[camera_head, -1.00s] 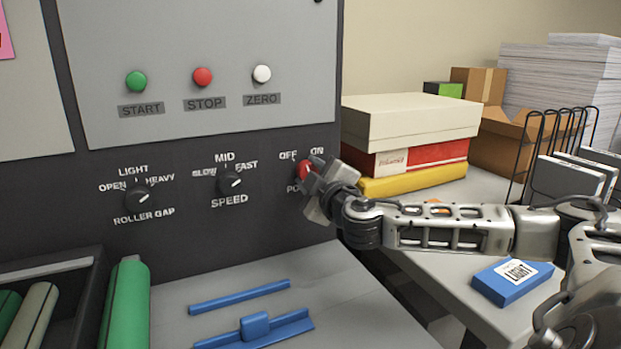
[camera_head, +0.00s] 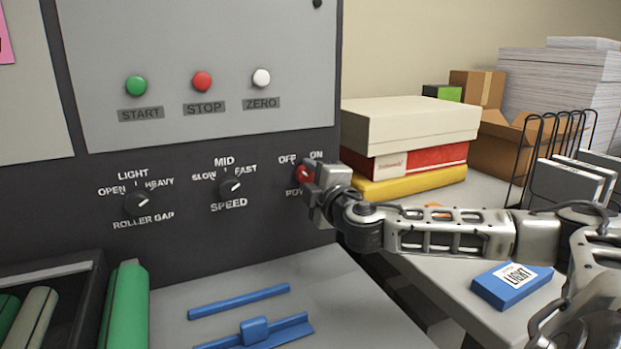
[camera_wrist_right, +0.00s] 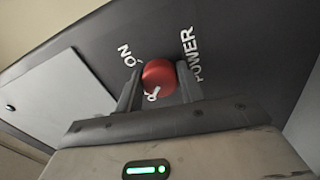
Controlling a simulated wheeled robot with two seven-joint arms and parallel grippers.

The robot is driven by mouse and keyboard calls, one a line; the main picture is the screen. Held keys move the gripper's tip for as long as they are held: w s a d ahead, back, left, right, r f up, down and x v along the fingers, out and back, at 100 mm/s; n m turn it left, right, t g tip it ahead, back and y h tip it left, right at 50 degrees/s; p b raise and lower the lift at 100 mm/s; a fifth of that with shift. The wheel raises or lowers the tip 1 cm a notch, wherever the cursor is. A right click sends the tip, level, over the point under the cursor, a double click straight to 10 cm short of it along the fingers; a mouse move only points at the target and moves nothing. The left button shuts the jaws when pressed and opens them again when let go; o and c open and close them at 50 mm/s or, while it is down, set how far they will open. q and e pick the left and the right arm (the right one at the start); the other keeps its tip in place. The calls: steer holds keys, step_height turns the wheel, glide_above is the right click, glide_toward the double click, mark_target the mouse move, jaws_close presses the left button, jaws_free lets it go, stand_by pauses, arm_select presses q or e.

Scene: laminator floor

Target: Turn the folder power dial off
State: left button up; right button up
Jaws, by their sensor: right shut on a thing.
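The red power dial (camera_head: 304,172) is on the dark panel of the machine, under the OFF and ON labels and above the partly covered POWER label. My right gripper (camera_head: 316,186) is at the dial and hides part of it. In the right wrist view the round red dial (camera_wrist_right: 158,76) sits between the two fingers of my right gripper (camera_wrist_right: 158,84), which is shut on it. I cannot tell which label the dial points to. My left gripper is not in view.
The speed dial (camera_head: 230,185) and roller gap dial (camera_head: 137,201) are left of the power dial. Green start, red stop and white zero buttons sit above. Stacked boxes (camera_head: 410,122) stand close to the right, and a blue LIGHT box (camera_head: 512,286) lies on the table.

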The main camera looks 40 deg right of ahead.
steer(key=o, duration=1)
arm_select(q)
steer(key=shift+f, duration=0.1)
arm_select(e)
steer(key=shift+s, duration=0.1)
steer(key=shift+s+a+f, duration=0.1)
steer(key=shift+s, duration=0.2)
arm_select(q)
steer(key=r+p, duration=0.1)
steer(key=p, duration=0.1)
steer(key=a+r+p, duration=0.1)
steer(key=p, duration=0.2)
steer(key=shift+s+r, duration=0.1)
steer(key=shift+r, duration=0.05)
arm_select(e)
steer(key=v, duration=1.5)
